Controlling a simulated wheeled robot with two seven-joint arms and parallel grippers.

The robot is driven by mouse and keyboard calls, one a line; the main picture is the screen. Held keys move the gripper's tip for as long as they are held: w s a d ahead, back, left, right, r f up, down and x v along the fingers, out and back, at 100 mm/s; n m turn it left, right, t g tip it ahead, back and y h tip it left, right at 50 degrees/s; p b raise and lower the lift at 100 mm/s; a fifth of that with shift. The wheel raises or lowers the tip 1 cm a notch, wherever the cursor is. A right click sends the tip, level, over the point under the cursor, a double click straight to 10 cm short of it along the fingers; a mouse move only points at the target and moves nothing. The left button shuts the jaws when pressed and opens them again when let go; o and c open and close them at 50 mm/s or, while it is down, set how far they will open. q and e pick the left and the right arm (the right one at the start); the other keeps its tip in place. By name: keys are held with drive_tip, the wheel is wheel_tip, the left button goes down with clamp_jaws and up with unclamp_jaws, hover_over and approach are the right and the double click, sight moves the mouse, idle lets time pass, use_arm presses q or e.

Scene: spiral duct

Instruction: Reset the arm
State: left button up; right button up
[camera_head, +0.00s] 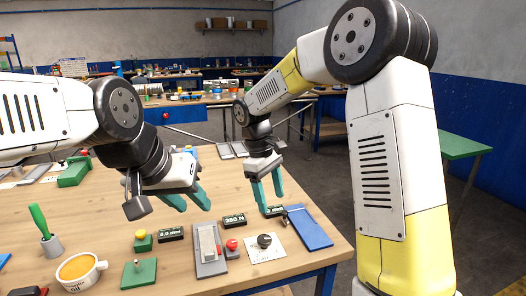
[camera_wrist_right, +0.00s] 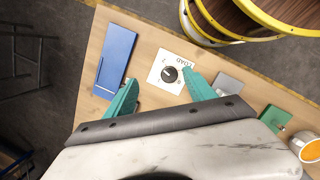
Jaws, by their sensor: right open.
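My right gripper (camera_head: 272,203) hangs fingers down over the right part of the wooden workbench (camera_head: 110,222). Its two green fingers are apart with nothing between them. In the right wrist view the open fingers (camera_wrist_right: 160,90) sit either side of the black dial (camera_wrist_right: 169,74) on its white card, as seen from above. The dial also shows in the head view (camera_head: 264,240), nearer the bench's front than the fingers. My left gripper (camera_head: 195,208) is above the bench middle, its green fingers apart and empty, near the "0.0 mm" display (camera_head: 171,234).
A blue plate (camera_head: 309,228) lies at the right edge. A "250 N" display (camera_head: 234,220), grey fixture (camera_head: 209,262), red button (camera_head: 232,244), green block (camera_head: 138,275), oil cup (camera_head: 80,271) and green-handled tool (camera_head: 39,220) stand on the bench. Floor is open beyond the bench's right edge.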

drive_tip(key=s+d+r+m+t+y, duration=0.1)
drive_tip(key=s+d+r+m+t, duration=0.1)
drive_tip(key=s, duration=0.4)
drive_tip(key=s+d+r+m+t+y, duration=0.2)
drive_tip(key=s+d+r+m, duration=0.2)
drive_tip(key=s+d+r, duration=0.1)
drive_tip(key=s+d+r+m+t+y, duration=0.1)
drive_tip(key=s+d+r+m+t, duration=0.2)
drive_tip(key=s, duration=0.5)
drive_tip(key=d+r+m, duration=0.1)
drive_tip(key=d, duration=0.1)
drive_tip(key=shift+d, duration=0.3)
drive_tip(key=shift+w, duration=0.1)
